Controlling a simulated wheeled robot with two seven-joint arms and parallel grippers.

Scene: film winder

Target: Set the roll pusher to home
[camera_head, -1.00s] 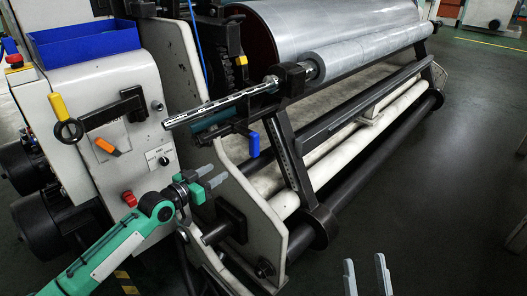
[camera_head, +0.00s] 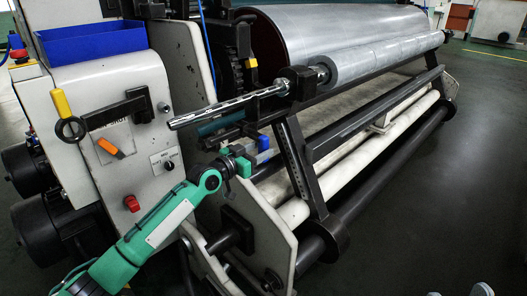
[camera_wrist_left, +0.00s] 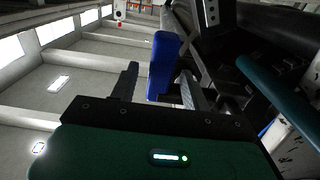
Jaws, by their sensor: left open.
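The blue lever handle (camera_head: 263,143) hangs at the winder's side, below the metal shaft end. I cannot tell whether this handle belongs to the roll pusher. My left gripper (camera_head: 256,154) is at the handle, its fingers partly hidden in the head view. In the left wrist view, the blue handle (camera_wrist_left: 163,66) stands upright between the two spread fingers of my left gripper (camera_wrist_left: 159,86), with gaps visible on both sides. My right gripper (camera_head: 457,291) shows only its two fingertips, apart, at the bottom edge of the head view, away from the machine.
The large film roll (camera_head: 335,38) and the smaller roll on its shaft (camera_head: 225,106) lie above the handle. The white control cabinet (camera_head: 110,125) with a black selector, orange switch and red button stands left. Dark floor (camera_head: 430,200) is free at right.

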